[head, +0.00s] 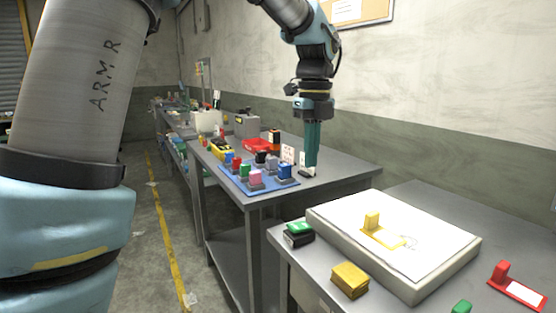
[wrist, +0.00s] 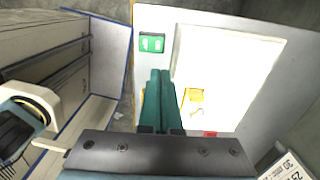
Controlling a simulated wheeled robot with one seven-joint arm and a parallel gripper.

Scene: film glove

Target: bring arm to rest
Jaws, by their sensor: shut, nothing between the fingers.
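My gripper (head: 311,164) hangs from my arm with its long teal fingers pointing down. In the head view its tips overlap the right part of the far grey table; how high they are above it I cannot tell. In the wrist view the two fingers (wrist: 160,72) lie side by side, closed, with nothing seen between them. Behind them shows a white board with a yellow piece (wrist: 195,96) on it.
The near table (head: 430,205) bears a white-topped slab (head: 340,222), a yellow block (head: 350,280), a green-and-black block (head: 298,232) and a red piece (head: 518,287). The far table (head: 345,172) holds a blue mat (head: 232,181) with several coloured blocks. A wall stands behind.

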